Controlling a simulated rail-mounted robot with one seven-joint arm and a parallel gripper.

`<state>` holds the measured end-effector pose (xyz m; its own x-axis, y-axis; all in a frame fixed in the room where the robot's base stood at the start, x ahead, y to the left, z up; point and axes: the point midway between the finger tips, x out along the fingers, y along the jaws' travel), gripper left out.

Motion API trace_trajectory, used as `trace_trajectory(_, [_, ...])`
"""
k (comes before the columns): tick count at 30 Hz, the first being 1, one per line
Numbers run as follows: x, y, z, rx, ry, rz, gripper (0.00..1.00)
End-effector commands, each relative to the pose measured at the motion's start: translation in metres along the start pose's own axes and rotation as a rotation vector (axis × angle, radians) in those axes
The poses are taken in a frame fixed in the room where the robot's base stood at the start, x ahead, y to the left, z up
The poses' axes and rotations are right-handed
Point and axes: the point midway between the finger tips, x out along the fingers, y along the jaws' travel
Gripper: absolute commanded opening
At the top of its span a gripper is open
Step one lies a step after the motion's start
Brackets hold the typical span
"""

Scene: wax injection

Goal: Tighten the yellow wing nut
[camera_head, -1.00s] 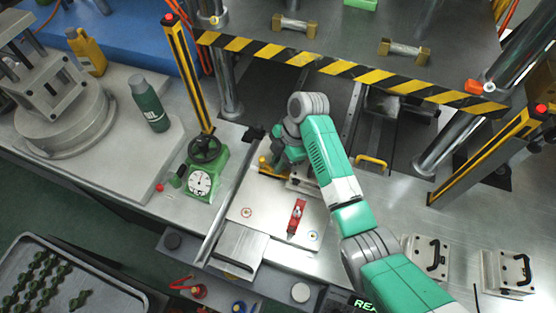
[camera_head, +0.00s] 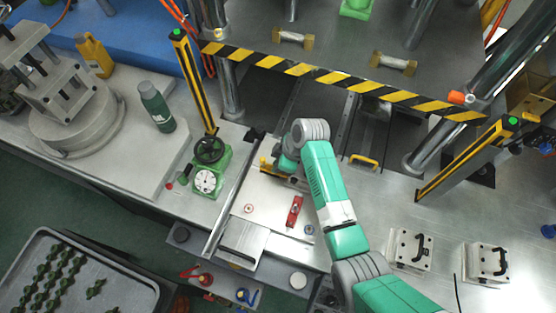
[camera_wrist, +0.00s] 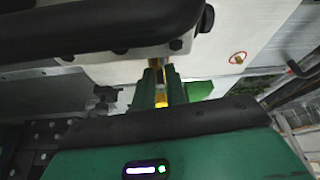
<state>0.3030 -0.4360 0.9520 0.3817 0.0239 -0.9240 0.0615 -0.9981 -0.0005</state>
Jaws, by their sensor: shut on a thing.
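My gripper (camera_wrist: 162,84) is shut on a small yellow piece (camera_wrist: 160,98), which shows between its green fingers in the wrist view and appears to be the yellow wing nut. Most of the nut is hidden by the fingers. In the head view, my gripper is at the far left part of the pale plate (camera_head: 270,198), largely hidden under my wrist. A yellow part (camera_head: 265,163) shows just left of it; I cannot tell whether this is the same nut.
A red clamp (camera_head: 295,212) lies on the plate. Yellow-black posts (camera_head: 196,85) and a striped press edge (camera_head: 340,77) flank the work area. A yellow handle (camera_head: 363,161) is to the right.

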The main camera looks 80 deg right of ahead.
Motion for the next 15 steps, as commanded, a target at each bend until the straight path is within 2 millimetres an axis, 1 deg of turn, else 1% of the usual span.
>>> trace_trajectory(7, [-0.0017, 0.0006, -0.0009, 0.039, 0.001, 0.018, 0.0])
trace_trajectory(15, [-0.0013, 0.0006, -0.0008, 0.042, 0.001, 0.019, 0.0])
